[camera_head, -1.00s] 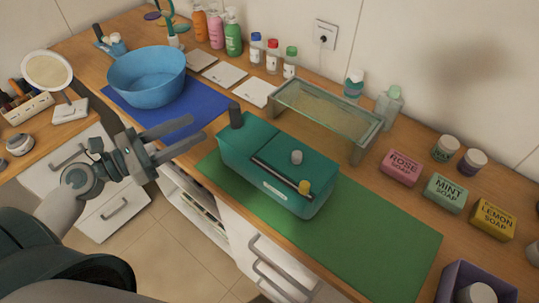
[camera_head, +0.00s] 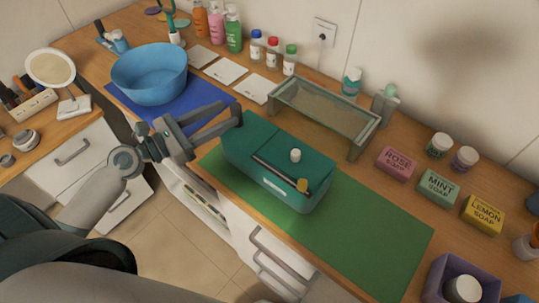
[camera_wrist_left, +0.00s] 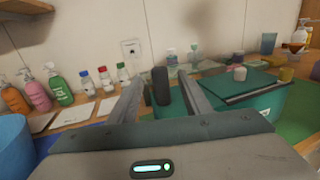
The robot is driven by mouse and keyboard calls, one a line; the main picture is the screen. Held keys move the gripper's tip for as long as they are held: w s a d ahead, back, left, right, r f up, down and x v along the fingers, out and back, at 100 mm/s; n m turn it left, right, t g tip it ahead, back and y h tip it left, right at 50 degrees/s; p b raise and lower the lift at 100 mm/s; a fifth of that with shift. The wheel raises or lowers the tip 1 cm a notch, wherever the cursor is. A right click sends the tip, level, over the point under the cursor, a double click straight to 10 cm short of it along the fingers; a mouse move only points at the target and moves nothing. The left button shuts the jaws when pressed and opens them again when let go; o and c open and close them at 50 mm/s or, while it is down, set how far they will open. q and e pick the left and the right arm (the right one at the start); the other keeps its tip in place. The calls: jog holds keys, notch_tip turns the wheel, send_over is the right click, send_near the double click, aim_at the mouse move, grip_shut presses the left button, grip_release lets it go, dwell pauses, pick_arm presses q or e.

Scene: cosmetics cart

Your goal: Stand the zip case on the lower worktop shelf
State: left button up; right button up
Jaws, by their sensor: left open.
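The teal zip case (camera_head: 270,165) lies on the green mat, with a dark stick, a white-topped piece and a yellow-topped piece on its lid. A dark upright stub (camera_wrist_left: 161,86) rises at the case's left end. My left gripper (camera_head: 238,114) is open at that end. In the left wrist view the stub shows between the two fingers; I cannot tell whether they touch it. In the head view the fingers mostly hide the stub. A low glass-topped shelf stand (camera_head: 325,108) is behind the case. My right gripper is not in view.
A blue bowl (camera_head: 150,73) stands on a blue mat at the left. Soaps (camera_head: 437,187) and jars line the right side, with a purple box (camera_head: 437,280) at the front right. Bottles (camera_head: 272,52) stand along the wall. The green mat's right part (camera_head: 370,240) is clear.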

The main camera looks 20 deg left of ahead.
aim_at(236, 104)
pick_arm(q)
jog(key=shift+w+d+r+p, duration=0.2)
jog(key=shift+w+r+p, duration=0.05)
jog(key=shift+w+p, duration=0.1)
jog(key=p+x, duration=0.2)
jog(key=x, duration=0.1)
jog(key=shift+w+d+r, duration=0.15)
jog(key=shift+w+r, duration=0.05)
jog(key=shift+r, duration=0.05)
jog(key=shift+w+d+f+p, duration=0.2)
jog(key=shift+w+d+p, duration=0.05)
jog(key=shift+w+p, duration=0.15)
grip_shut()
